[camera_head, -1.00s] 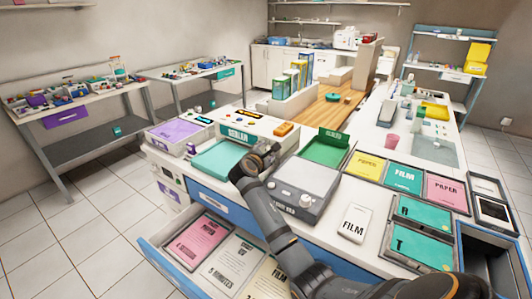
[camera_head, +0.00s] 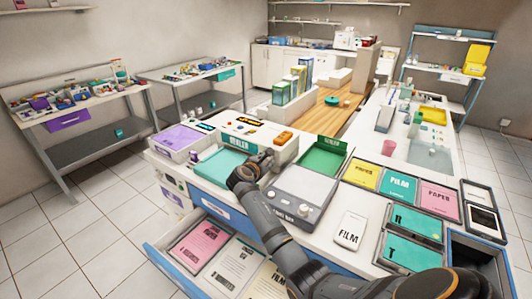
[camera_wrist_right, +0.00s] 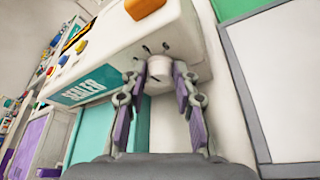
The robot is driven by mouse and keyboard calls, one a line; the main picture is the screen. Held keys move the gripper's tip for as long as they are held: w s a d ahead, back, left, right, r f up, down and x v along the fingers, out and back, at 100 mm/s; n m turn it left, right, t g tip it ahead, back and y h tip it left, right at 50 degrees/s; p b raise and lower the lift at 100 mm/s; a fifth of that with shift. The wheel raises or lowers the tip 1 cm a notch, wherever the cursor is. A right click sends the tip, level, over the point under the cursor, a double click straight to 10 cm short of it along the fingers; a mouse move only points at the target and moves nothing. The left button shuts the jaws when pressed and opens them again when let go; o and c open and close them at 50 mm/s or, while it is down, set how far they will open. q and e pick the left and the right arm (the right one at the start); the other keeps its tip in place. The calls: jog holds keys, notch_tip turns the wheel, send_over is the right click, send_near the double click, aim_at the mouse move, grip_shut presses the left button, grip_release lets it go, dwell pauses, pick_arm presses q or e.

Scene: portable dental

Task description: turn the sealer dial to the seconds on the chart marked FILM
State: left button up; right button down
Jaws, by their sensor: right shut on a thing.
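The sealer (camera_head: 240,125) is a white box with a teal SEALER label, standing at the counter's back edge. In the right wrist view its white round dial (camera_wrist_right: 160,68) has dark tick marks around it. My right gripper (camera_wrist_right: 172,92) is shut on the dial, with fingers on both sides. In the head view my right gripper (camera_head: 254,168) is at the sealer's front and hides the dial. A chart card marked FILM (camera_head: 268,279) lies in the open drawer, partly hidden by my arm; its seconds are unreadable. My left gripper is not in view.
The open drawer (camera_head: 168,262) also holds a pink card and a white card. A teal tray (camera_head: 222,163) lies before the sealer, and a grey scale-like device (camera_head: 302,192) stands right. A white FILM packet (camera_head: 349,230) and coloured bins occupy the right counter.

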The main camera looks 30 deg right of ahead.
jog(key=n+p, duration=0.1)
jog(key=p, duration=0.1)
jog(key=n+g+p, duration=0.1)
jog(key=p, duration=0.1)
jog(key=shift+w+a+r+g+p, duration=0.1)
jog(key=shift+w+r+g+p, duration=0.05)
jog(key=shift+r+g+p, duration=0.2)
jog(key=shift+f+n+g+h+p, duration=0.15)
jog(key=shift+n+g+h+p, duration=0.15)
jog(key=shift+n+p, duration=0.25)
pick_arm(q)
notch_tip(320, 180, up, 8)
jog(key=shift+p, duration=0.35)
pick_arm(e)
jog(key=shift+w+f+n+g, duration=0.1)
jog(key=shift+n+g, duration=0.35)
jog(key=shift+n, duration=0.2)
jog(key=c, duration=1)
grip_release()
jog(key=shift+a, duration=0.1)
jog(key=v, duration=1.2)
jog(key=shift+f, duration=0.2)
